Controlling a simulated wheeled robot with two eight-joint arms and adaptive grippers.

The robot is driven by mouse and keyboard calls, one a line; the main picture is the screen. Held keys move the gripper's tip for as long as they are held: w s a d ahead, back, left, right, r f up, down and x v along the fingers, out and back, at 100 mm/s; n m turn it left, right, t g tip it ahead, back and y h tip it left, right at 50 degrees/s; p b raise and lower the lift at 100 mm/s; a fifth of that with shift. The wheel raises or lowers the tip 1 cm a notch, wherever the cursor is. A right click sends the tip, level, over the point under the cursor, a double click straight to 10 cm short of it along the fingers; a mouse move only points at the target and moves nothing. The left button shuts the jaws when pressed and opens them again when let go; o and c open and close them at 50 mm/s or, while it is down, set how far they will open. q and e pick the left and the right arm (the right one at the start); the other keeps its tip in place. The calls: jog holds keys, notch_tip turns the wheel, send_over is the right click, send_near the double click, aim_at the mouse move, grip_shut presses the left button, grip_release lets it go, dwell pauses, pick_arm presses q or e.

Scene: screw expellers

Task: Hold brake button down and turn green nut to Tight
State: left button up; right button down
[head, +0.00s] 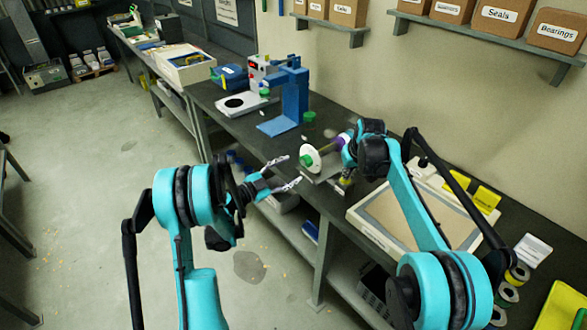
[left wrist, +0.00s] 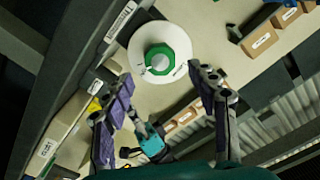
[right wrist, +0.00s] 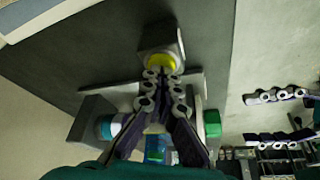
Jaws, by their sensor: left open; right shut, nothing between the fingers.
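The green nut (left wrist: 160,60) sits at the centre of a round white dial (left wrist: 128,42) with small markings too small to read. In the head view the green nut (head: 306,160) faces my left gripper (head: 291,171), which is open and empty a short way in front of it. In the left wrist view the fingers of this gripper (left wrist: 163,80) are spread, with the nut between and beyond their tips. A yellow button (right wrist: 162,61) is on a grey block. My right gripper (right wrist: 163,76) is shut and empty, its tips at the button; I cannot tell whether they press it.
The dial's machine stands on a dark workbench (head: 262,145). A blue press (head: 293,95) stands behind it, and a shallow tray (head: 362,225) lies to the right. Shelves with labelled boxes (head: 500,20) are on the wall.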

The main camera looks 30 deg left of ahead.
pick_arm(q)
jog(key=shift+s+a, duration=0.25)
jog(key=shift+s, duration=0.35)
jog(key=shift+r, duration=0.1)
pick_arm(e)
jog(key=shift+r, duration=0.1)
pick_arm(q)
notch_tip(320, 180, up, 6)
jog(key=p, duration=0.6)
jog(key=shift+r+p, duration=0.2)
jog(key=shift+p, duration=0.1)
pick_arm(e)
notch_tip(320, 180, up, 8)
